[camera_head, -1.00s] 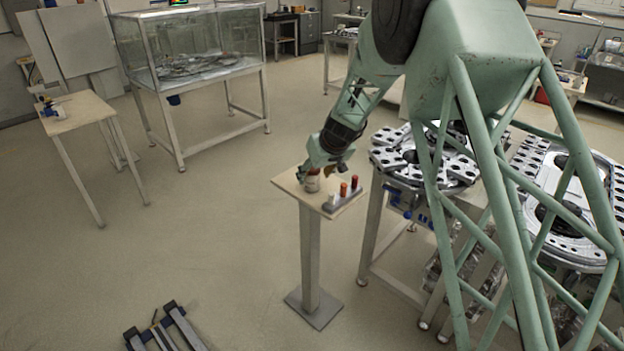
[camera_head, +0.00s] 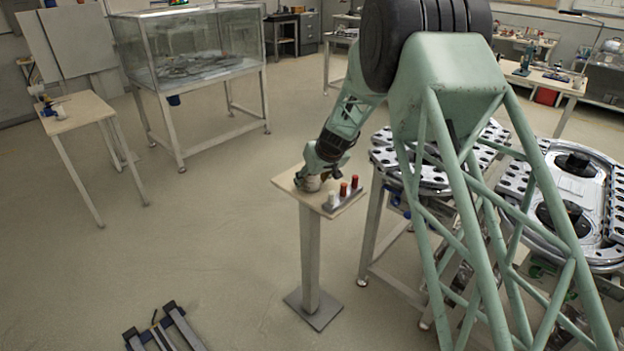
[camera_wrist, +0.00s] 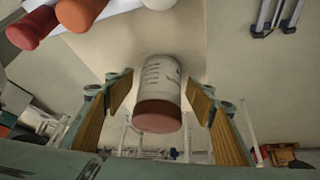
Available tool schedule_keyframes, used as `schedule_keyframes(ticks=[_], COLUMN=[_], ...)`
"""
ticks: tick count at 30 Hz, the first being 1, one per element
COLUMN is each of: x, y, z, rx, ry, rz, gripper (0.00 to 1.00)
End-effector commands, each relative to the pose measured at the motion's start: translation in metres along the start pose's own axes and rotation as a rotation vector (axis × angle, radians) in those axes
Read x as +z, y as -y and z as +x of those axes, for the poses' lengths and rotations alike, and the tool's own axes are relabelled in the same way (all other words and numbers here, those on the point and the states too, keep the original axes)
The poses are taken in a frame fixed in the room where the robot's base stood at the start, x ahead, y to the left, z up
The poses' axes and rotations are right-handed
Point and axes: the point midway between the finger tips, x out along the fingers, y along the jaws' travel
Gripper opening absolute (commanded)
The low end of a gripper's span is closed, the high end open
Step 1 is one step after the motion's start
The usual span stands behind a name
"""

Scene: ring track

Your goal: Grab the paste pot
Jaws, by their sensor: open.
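The paste pot (camera_wrist: 158,92) is a pale labelled jar with a brown-red end. In the wrist view it sits between the two wooden-faced fingers of my open gripper (camera_wrist: 160,105), with a gap visible on each side. In the head view my gripper (camera_head: 308,176) is low over the small pedestal table (camera_head: 287,183). The pot (camera_head: 312,184) shows there only partly, beneath the gripper.
A grey rack (camera_head: 342,203) with a white, a red and a dark red piece stands close to the right of the pot on the same tabletop. Machine tables with metal plates (camera_head: 580,220) stand at the right. Open floor lies left of the pedestal.

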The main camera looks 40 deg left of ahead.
Motion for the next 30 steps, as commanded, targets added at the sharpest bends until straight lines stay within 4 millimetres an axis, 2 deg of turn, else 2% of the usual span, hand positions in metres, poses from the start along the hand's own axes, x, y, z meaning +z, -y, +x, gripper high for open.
schedule_keyframes(ticks=[15,25,30], x=[0.0000,0.0000,-0.0006], y=[-0.0001,-0.0002,-0.0003], z=[0.0000,0.0000,-0.0004], rx=[0.000,0.000,0.000], ry=[0.000,0.000,-0.001], rz=[0.000,0.000,0.000], gripper=[0.50,0.21,0.20])
